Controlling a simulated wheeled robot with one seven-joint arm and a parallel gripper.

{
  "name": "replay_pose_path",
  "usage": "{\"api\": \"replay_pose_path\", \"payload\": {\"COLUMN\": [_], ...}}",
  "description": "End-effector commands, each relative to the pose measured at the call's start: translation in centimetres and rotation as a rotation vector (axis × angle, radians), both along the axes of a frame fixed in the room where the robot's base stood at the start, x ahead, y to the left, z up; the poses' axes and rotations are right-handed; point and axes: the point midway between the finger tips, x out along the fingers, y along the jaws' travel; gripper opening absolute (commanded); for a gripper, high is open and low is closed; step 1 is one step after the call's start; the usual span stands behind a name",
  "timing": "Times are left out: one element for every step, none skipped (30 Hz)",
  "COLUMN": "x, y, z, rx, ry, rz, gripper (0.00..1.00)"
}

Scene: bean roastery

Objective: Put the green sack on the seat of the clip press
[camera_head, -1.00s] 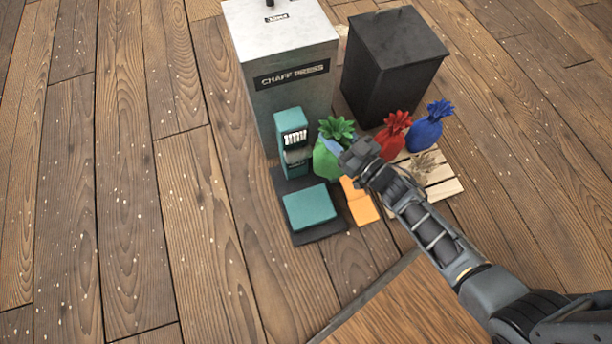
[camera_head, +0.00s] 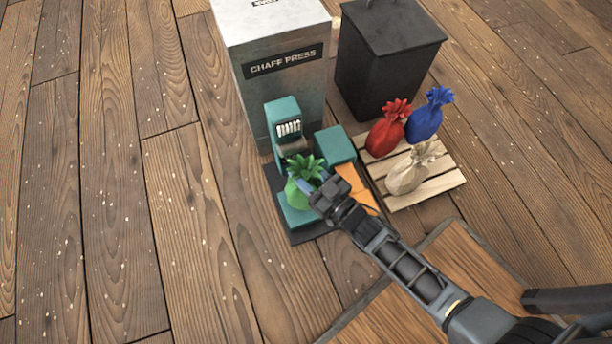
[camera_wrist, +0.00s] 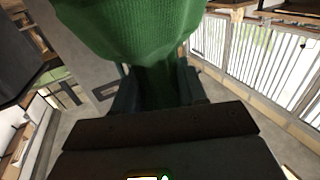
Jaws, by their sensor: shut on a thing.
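The green sack (camera_head: 297,193) is in my gripper (camera_head: 318,187), which is shut on its neck below the leafy top. In the wrist view the green sack (camera_wrist: 135,30) fills the upper middle, between the fingers (camera_wrist: 155,95). The clip press (camera_head: 282,125) is a teal column on a dark base with a flat teal seat (camera_head: 292,217) in front. In the head view the sack overlaps the seat and looks upright. Whether its underside touches the seat I cannot tell. The sack and gripper hide part of the seat.
A grey chaff press box (camera_head: 287,90) and a black bin (camera_head: 385,65) stand behind. A wooden pallet (camera_head: 440,187) to the right holds a red sack (camera_head: 384,137), a blue sack (camera_head: 425,122) and a beige sack (camera_head: 405,177). A teal block (camera_head: 335,146) and orange piece (camera_head: 357,186) lie beside the press.

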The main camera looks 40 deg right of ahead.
Motion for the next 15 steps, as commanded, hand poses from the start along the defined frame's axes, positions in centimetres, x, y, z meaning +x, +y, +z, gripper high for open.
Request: {"api": "replay_pose_path", "payload": {"x": [0.2,0.2,0.2,0.1,0.1,0.1,0.1,0.1,0.1,0.1,0.1,0.1,0.1,0.1,0.1], "y": [0.0,0.0,0.0,0.0,0.0,0.0,0.0,0.0,0.0,0.0,0.0,0.0,0.0,0.0,0.0], "z": [-0.9,-1.3,-1.8,-2.2,-2.4,-2.6,-2.7,-2.7,-2.6,-2.5,-2.5,-2.5,-2.5,-2.5,-2.5], "rx": [0.0,0.0,0.0,0.0,0.0,0.0,0.0,0.0,0.0,0.0,0.0,0.0,0.0,0.0,0.0], "ry": [-0.005,-0.006,-0.006,-0.005,-0.005,-0.005,-0.006,-0.006,-0.006,-0.006,-0.006,-0.006,-0.006,-0.006,-0.006], "rz": [0.0,0.0,0.0,0.0,0.0,0.0,0.0,0.001,0.001,0.001,0.001,0.001,0.001,0.001,0.001], "gripper": [0.0,0.0,0.0,0.0,0.0,0.0,0.0,0.0,0.0,0.0,0.0,0.0,0.0,0.0,0.0]}}
